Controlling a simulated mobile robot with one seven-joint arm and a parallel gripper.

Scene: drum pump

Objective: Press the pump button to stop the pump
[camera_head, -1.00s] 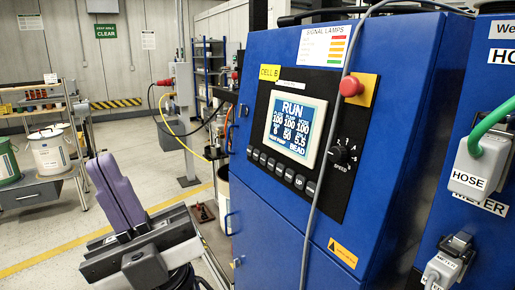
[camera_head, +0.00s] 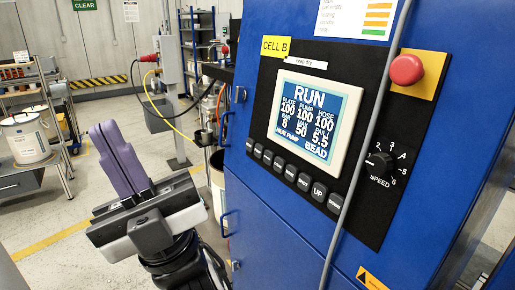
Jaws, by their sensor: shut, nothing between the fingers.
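The blue control cabinet (camera_head: 290,240) fills the right side of the head view. Its black panel carries a screen (camera_head: 307,119) reading RUN, with PLATE, PUMP and HOSE each at 100. A slanting row of dark push buttons (camera_head: 290,172) lies below the screen. One reads UP; the other labels are too small to read surely, so I cannot tell which is the pump button. My gripper (camera_head: 103,128) has purple fingers, shut together and empty, pointing up. It is left of the cabinet, clear of the panel and buttons.
A red mushroom button (camera_head: 406,69) on a yellow plate and a speed knob (camera_head: 379,163) sit right of the screen. A cart with a white bucket (camera_head: 25,139) stands far left.

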